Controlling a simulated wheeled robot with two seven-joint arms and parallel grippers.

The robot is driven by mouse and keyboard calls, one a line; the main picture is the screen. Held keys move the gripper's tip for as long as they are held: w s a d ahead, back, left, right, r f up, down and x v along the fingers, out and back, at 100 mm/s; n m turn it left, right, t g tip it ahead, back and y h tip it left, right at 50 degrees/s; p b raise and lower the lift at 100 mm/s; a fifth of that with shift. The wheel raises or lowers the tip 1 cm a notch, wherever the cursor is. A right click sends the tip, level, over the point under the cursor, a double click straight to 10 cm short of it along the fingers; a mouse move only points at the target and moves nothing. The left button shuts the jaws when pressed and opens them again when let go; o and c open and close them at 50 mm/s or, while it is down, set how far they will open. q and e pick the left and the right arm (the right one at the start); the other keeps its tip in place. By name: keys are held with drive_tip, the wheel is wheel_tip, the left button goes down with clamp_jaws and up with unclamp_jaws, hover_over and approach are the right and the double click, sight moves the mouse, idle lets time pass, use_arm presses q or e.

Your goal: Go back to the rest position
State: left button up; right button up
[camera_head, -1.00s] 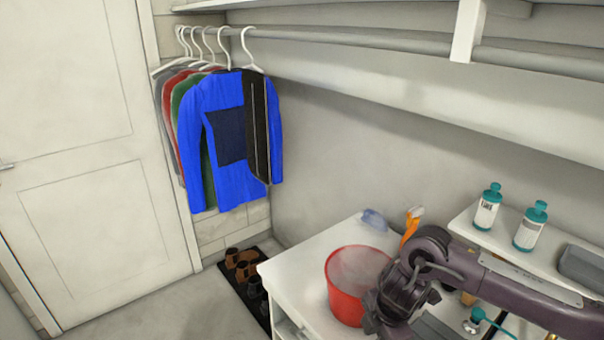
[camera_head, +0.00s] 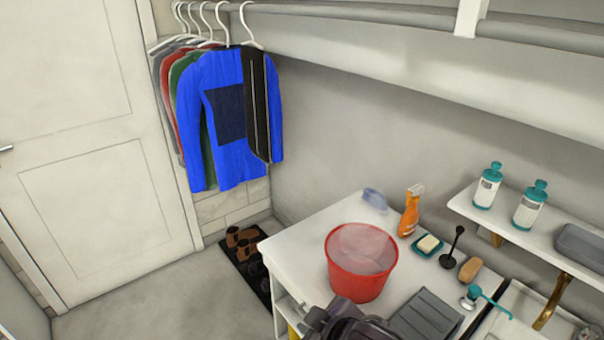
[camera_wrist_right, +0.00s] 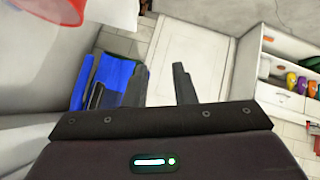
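My right gripper (camera_wrist_right: 159,78) shows in the right wrist view with its two dark fingers apart and nothing between them. In the head view only a dark part of my arm shows at the bottom edge, in front of the white counter (camera_head: 300,240). I cannot see fingertips there. My left gripper is in neither view. A red bucket (camera_head: 361,265) stands on the counter, and part of it shows at the upper left of the wrist view (camera_wrist_right: 55,10).
Clothes (camera_head: 225,130) hang from a rail at the left. Shoes (camera_head: 240,245) are on a dark mat below. An orange spray bottle (camera_head: 409,215), soap (camera_head: 428,243) and a brush (camera_head: 469,270) are on the counter. Two teal-capped bottles (camera_head: 487,188) stand on a shelf. Floor by the door is clear.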

drive_tip(key=s+d+f+m+g+h, duration=0.2)
drive_tip(key=s+d+f+m, duration=0.3)
drive_tip(key=d, duration=0.4)
drive_tip(key=s+d+f+m+g+h, duration=0.2)
drive_tip(key=s+d+f+m+g, duration=0.15)
drive_tip(key=s+d, duration=0.45)
wheel_tip(320, 180, down, 32)
drive_tip(key=s+b, duration=0.2)
drive_tip(key=s+d+f+g, duration=0.1)
drive_tip(key=s+d+f, duration=0.1)
drive_tip(key=s+f, duration=0.6)
drive_tip(key=s+d+f, duration=0.2)
drive_tip(key=s+f, duration=0.7)
drive_tip(key=s, duration=0.1)
drive_tip(key=shift+s+g+h+b, duration=0.3)
drive_tip(key=shift+s+g+b, duration=0.05)
drive_tip(key=shift+s+b, duration=0.05)
